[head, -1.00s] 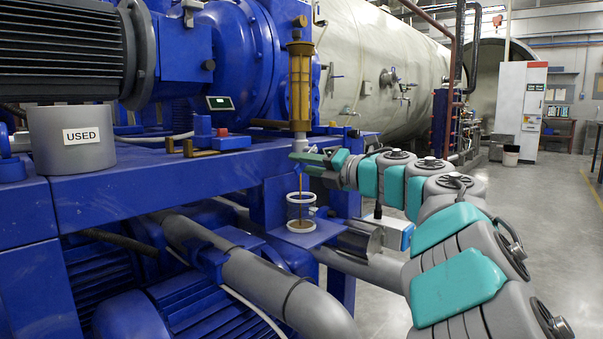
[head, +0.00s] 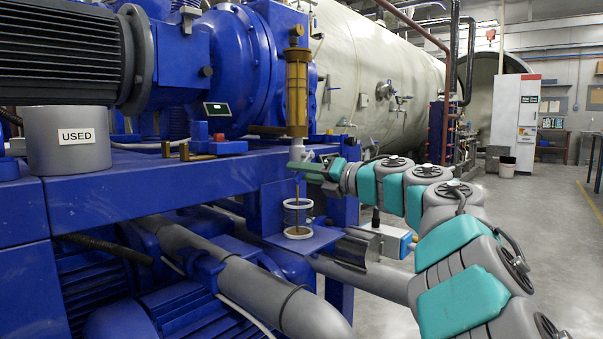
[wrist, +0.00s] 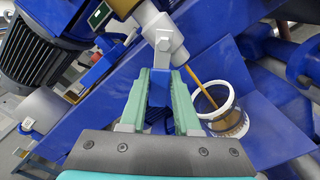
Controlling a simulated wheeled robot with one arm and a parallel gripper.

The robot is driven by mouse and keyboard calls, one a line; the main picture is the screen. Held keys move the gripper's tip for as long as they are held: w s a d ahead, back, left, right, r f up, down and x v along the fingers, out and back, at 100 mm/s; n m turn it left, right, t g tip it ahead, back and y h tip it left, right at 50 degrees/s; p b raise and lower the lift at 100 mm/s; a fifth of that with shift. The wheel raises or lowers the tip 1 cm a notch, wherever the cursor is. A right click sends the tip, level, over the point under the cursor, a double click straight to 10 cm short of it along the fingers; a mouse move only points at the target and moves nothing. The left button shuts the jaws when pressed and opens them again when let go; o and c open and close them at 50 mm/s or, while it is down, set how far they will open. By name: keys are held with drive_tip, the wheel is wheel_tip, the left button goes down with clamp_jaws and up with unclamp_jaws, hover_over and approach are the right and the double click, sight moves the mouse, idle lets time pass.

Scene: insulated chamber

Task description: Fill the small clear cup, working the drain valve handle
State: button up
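The small clear cup (head: 298,214) has white rims and stands upright on a blue shelf below the valve; it also shows in the wrist view (wrist: 232,101). A thin brown stream (wrist: 204,93) runs down into it, and brown liquid lies low inside; its exact level is hard to tell. The drain valve (wrist: 163,34) hangs under an amber cylinder (head: 297,88). My gripper (head: 302,168) is at the valve, above the cup. In the wrist view its green fingers (wrist: 161,72) stand on both sides of the blue valve handle (wrist: 157,86) and appear closed on it.
A grey container labelled USED (head: 70,148) stands on the blue frame (head: 140,190) at the left. The blue shelf (head: 318,238) carries the cup. A grey pipe (head: 260,285) runs below. Open floor (head: 480,230) lies to the right.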

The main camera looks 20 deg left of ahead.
drive_tip(key=o, duration=0.4)
drive_tip(key=shift+d, duration=0.1)
drive_tip(key=v, duration=0.7)
drive_tip(key=shift+s+d, duration=0.15)
drive_tip(key=shift+d, duration=0.2)
drive_tip(key=shift+c, duration=0.4)
